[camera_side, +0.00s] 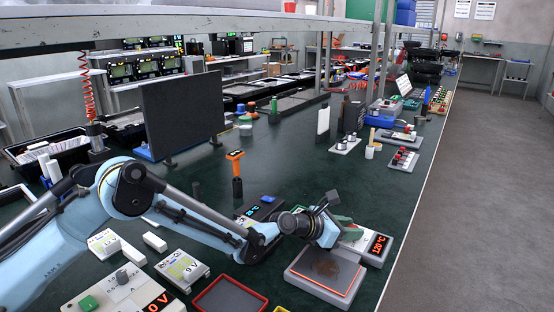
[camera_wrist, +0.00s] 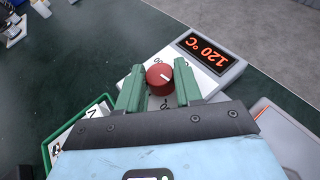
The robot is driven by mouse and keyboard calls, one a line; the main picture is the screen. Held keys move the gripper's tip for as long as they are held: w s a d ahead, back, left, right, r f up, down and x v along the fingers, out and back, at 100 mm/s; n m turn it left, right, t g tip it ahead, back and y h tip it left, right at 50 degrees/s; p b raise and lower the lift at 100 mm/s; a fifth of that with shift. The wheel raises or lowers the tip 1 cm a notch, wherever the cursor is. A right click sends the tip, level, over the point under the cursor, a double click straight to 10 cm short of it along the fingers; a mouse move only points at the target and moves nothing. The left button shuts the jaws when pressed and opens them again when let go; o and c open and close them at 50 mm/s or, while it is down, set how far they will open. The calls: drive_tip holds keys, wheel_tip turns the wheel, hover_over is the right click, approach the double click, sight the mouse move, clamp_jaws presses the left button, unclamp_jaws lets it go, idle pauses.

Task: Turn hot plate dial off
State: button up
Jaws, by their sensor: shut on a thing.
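The hot plate's control unit (camera_wrist: 231,71) is white, with a lit display (camera_wrist: 207,49) reading 120 °C in orange. The display also shows in the side view (camera_side: 378,245). A round red dial (camera_wrist: 160,77) with a white pointer line sits on the unit beside the display. My gripper (camera_wrist: 159,88) has its two green fingers on either side of the dial and is shut on it. In the side view my gripper (camera_side: 343,223) is low over the unit and hides the dial. The hot plate (camera_side: 325,268) is grey with an orange-edged top, in front of the unit.
Left of the hot plate are a dark tray with a red rim (camera_side: 230,298) and a white 9V box (camera_side: 182,268). A 0V supply with a green knob (camera_side: 88,303) stands at the front left. The bench edge and grey floor (camera_side: 470,200) lie to the right.

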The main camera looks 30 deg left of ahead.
drive_tip(key=o, duration=1)
drive_tip(key=v, duration=1.2)
drive_tip(key=shift+r, duration=0.15)
